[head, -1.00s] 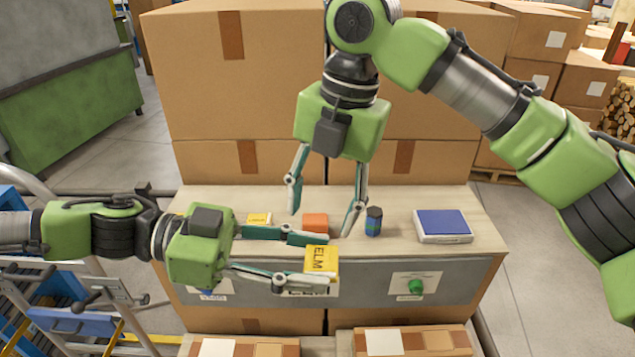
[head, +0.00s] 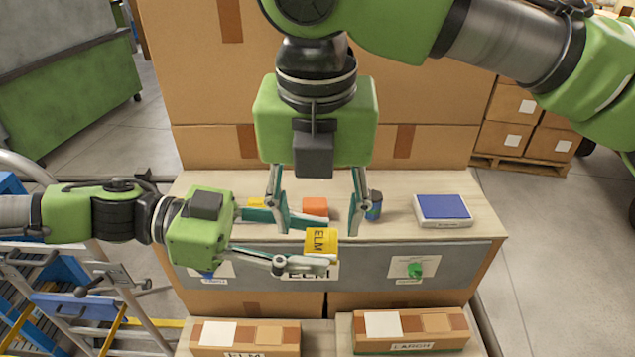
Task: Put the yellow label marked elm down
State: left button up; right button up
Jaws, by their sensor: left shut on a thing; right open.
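The yellow label marked ELM (head: 321,241) is held at the fingertips of my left gripper (head: 305,240), in front of the counter's grey front panel. Its lettering faces up and reads sideways. My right gripper (head: 318,228) points down just behind and above the label, its fingers spread wide. It looks empty, and I cannot tell whether it touches the label. The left gripper's far finger is partly hidden behind the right gripper's finger.
On the wooden counter (head: 400,188) are an orange block (head: 316,206), a dark blue-green cylinder (head: 374,205), a blue-topped white pad (head: 443,208) and another yellow piece, partly hidden. A green knob (head: 415,268) sits on the front panel. Two labelled boxes (head: 245,337) (head: 410,330) stand in front.

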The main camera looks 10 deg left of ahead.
aim_at(318, 243)
jog(key=shift+w+a+f, duration=0.1)
jog(key=shift+w+f, duration=0.05)
jog(key=shift+f, duration=0.95)
jog(key=shift+w+f, duration=0.15)
jog(key=shift+f, duration=0.9)
jog(key=c, duration=1.1)
pick_arm(q)
jog(key=o, duration=0.8)
pick_arm(e)
jog(key=shift+c, duration=0.2)
pick_arm(q)
jog(key=shift+o, duration=0.2)
jog(key=shift+r, duration=0.1)
